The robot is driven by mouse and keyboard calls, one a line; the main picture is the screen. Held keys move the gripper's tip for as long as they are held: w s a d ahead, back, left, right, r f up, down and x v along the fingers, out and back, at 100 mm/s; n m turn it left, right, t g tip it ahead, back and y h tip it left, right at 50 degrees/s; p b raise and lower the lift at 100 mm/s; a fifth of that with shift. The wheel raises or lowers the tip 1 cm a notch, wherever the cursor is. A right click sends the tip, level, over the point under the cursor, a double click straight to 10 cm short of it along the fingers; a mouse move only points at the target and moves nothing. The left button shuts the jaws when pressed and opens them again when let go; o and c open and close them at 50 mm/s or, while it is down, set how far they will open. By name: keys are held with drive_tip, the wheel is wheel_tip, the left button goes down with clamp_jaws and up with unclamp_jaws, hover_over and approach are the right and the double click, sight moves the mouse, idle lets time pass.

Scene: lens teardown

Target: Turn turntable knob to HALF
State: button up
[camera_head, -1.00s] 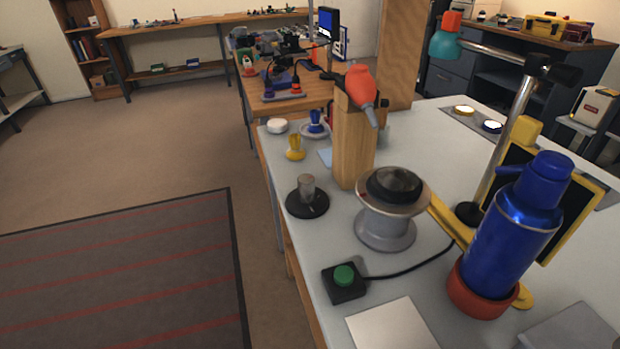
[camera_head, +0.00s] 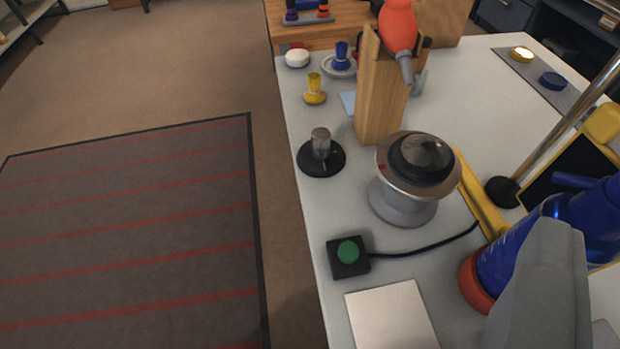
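A metallic grey knob (camera_head: 320,143) stands upright on a round black dial base (camera_head: 321,163) near the table's left edge. A small pale mark shows on the base, but its labels are too small to read. To its right is the turntable (camera_head: 402,202), a grey pedestal with a wide disc and a dark, glossy lens part (camera_head: 423,158) on top. A grey part at the lower right (camera_head: 545,295) appears to be one finger of my gripper. It is in front of the blue bottle and apart from the knob. The other finger is out of view.
A black box with a green button (camera_head: 348,251) sits in front of the turntable, its cable running right. A wooden block (camera_head: 381,105) holding an orange-red tool (camera_head: 398,28) stands behind. A yellow stamp-like piece (camera_head: 314,90) is behind the knob.

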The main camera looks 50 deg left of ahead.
drive_tip(key=w+a+f+n+g+y, duration=0.1)
drive_tip(key=w+a+n+g, duration=0.3)
drive_tip(key=w+a, duration=0.25)
drive_tip(key=n+g+h, duration=0.2)
drive_tip(key=n+g, duration=0.8)
drive_tip(key=n, duration=0.3)
hover_over(321, 133)
wheel_tip(321, 133, down, 10)
wheel_tip(321, 133, down, 18)
drive_tip(key=shift+r, duration=0.2)
drive_tip(key=c, duration=1)
